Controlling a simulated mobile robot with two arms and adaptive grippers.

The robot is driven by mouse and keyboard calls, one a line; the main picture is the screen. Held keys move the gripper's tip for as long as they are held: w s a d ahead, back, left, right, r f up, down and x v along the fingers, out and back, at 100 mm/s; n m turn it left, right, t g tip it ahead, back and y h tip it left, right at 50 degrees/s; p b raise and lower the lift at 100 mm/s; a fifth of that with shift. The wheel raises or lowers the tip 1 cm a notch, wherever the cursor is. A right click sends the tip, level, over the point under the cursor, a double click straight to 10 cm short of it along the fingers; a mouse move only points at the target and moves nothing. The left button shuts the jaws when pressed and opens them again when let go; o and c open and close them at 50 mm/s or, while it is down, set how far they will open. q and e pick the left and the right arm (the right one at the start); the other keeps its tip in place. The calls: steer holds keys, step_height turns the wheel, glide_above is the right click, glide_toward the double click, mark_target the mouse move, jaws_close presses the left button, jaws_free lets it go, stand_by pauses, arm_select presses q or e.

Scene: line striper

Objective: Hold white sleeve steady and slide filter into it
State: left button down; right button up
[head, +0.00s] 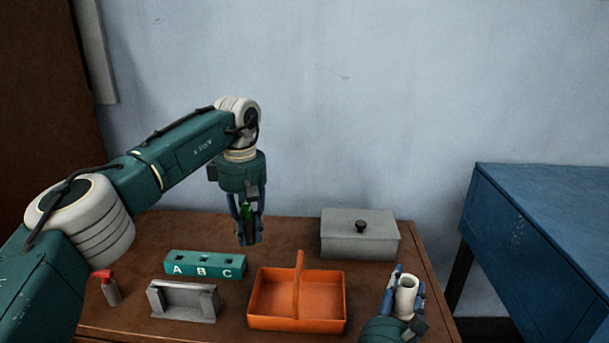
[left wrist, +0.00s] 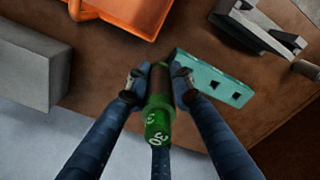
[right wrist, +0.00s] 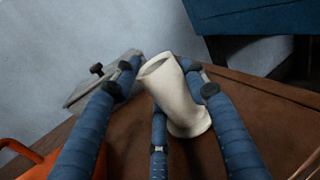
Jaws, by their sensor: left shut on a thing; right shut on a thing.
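The filter (left wrist: 158,112) is a dark cylinder with a green end marked with white digits. My left gripper (head: 248,222) is shut on it and holds it above the table, behind the teal block; the fingers are on both sides of it in the left wrist view. The white sleeve (right wrist: 172,92) is a hollow tube with an open top and a flared lower end. My right gripper (head: 404,292) is shut on it at the table's right front, with its open end up in the head view (head: 406,285). The filter and sleeve are well apart.
An orange divided basket with a handle (head: 257,321) stands between the arms. A grey lidded box (head: 360,240) is behind the sleeve. A teal block marked A B C (head: 205,266), a grey stand (head: 184,302) and a red-topped spray bottle (head: 110,290) are at left. A blue cabinet (head: 540,235) is at right.

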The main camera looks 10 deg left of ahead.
steer(key=o, duration=1.3)
steer(key=shift+d+f, duration=0.1)
steer(key=shift+f, duration=0.45)
steer(key=shift+c, duration=0.2)
steer(key=shift+s+r, duration=0.1)
